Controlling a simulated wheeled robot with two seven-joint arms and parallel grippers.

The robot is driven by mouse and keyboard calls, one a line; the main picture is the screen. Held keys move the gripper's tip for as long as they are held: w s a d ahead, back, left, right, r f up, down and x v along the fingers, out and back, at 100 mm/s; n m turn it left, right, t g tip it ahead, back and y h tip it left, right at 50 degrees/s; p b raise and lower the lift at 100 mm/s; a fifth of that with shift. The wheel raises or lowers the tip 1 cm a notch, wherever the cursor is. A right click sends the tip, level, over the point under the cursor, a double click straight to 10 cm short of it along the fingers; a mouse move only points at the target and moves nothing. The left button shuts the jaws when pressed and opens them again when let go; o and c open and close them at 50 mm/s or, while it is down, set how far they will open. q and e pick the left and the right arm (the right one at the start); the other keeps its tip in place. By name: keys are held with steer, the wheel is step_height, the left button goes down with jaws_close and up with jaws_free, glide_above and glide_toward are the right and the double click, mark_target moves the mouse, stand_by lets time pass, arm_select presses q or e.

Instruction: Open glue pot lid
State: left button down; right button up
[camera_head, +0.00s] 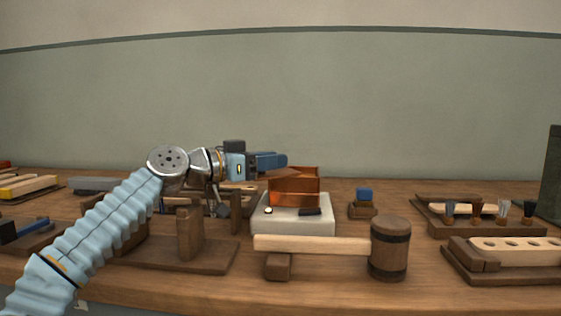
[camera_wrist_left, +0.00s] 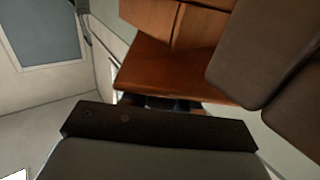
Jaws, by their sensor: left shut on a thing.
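The copper glue pot (camera_head: 292,194) sits on a white, box-like heater (camera_head: 292,226) in the middle of the bench. Its copper lid (camera_head: 296,172) shows as a tilted panel at the top of the pot. My left gripper (camera_head: 282,160) reaches in from the left, with its blue fingers at the lid's upper left edge. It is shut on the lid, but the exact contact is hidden. In the left wrist view a flat copper panel (camera_wrist_left: 180,70) lies just ahead of the gripper's dark body, which hides most of the fingers. My right gripper is out of view.
A wooden mallet (camera_head: 388,248) lies in front of the heater. A small blue-topped block (camera_head: 364,196) and a rack of brushes (camera_head: 480,213) stand to the right. A drilled wooden block (camera_head: 520,250) lies at front right.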

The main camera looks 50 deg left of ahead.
arm_select(q)
steer(key=shift+r, duration=0.45)
steer(key=c, duration=0.9)
jaws_free()
steer(key=shift+d, duration=0.1)
steer(key=shift+o, duration=0.2)
steer(key=shift+f, duration=0.15)
steer(key=shift+r, duration=0.5)
step_height(320, 180, up, 3)
steer(key=shift+s+d+r+p, duration=0.1)
steer(key=shift+s+d+p, duration=0.05)
steer(key=shift+p, duration=0.5)
steer(key=s+d+r, duration=0.8)
steer(key=d, duration=0.2)
steer(key=shift+s+d+r+p, duration=0.2)
steer(key=shift+s+r+p, duration=0.2)
steer(key=shift+c, duration=0.4)
